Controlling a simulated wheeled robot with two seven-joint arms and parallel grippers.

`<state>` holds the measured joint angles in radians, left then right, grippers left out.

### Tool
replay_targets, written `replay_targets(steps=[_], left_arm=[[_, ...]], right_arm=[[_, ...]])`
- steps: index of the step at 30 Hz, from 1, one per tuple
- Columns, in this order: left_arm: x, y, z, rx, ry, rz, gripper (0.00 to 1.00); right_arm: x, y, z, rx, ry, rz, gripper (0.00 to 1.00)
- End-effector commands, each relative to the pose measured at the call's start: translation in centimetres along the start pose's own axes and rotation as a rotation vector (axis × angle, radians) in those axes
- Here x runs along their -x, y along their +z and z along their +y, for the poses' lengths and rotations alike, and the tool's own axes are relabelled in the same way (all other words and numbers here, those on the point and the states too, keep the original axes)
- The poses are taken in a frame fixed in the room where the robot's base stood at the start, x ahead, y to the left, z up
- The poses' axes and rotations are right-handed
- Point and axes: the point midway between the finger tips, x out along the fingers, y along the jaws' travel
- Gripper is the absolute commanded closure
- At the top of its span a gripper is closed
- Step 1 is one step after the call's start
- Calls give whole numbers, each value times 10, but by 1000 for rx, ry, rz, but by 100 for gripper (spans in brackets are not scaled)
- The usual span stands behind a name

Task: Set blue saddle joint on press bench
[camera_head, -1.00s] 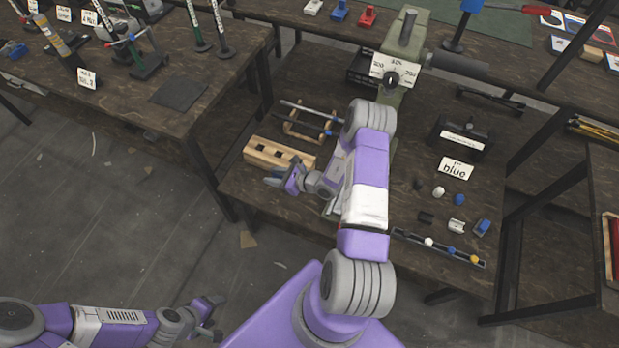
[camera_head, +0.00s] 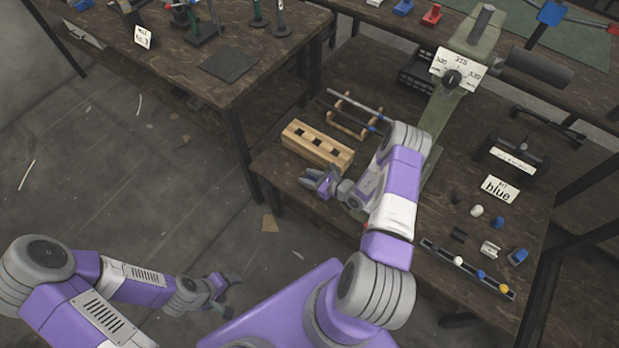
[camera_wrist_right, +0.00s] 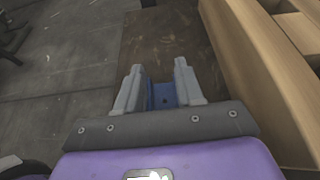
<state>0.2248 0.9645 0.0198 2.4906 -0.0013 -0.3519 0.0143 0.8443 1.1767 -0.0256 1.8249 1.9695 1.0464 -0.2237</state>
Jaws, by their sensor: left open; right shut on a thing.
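My right gripper (camera_head: 312,183) is over the front left edge of the press bench (camera_head: 275,178), just in front of a slotted wooden block. In the right wrist view its fingers (camera_wrist_right: 160,88) are shut on a blue piece, the blue saddle joint (camera_wrist_right: 163,96), mostly hidden between them; its shape is hard to tell. Brown bench top shows beyond the fingertips. My left gripper (camera_head: 228,284) is open and empty above the floor, away from the bench. Another small blue piece (camera_head: 518,257) lies at the bench's right side.
The wooden block (camera_head: 318,145) and a rod rack (camera_head: 350,115) stand near the right gripper. The green press (camera_head: 452,95) rises behind my right arm. A card reading "blue" (camera_head: 499,188), small parts and a ball tray (camera_head: 468,268) are at right. Another table (camera_head: 180,85) stands left.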

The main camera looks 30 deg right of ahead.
Motion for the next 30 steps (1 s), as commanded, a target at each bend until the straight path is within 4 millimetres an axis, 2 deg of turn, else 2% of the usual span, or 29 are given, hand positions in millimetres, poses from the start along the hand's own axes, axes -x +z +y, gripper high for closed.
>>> replay_targets(steps=[4, 5, 9, 21, 26, 30], left_arm=[[-4, 0, -1, 0, 0, 0, 33], [-3, 0, -1, 0, 0, 0, 33], [-3, 0, -1, 0, 0, 0, 33], [2, 0, 1, 0, 0, 0, 33], [11, 0, 4, 0, 0, 0, 33], [19, 1, 7, 0, 0, 0, 33]], right_arm=[[-2, -5, 0, 0, 0, 0, 100], [-2, -4, 0, 0, 0, 0, 60], [-1, -4, 0, 0, 1, 1, 39], [2, 2, 0, 0, 1, 1, 38], [31, 2, -1, -3, -3, 3, 38], [63, 3, 0, -4, -2, 2, 38]])
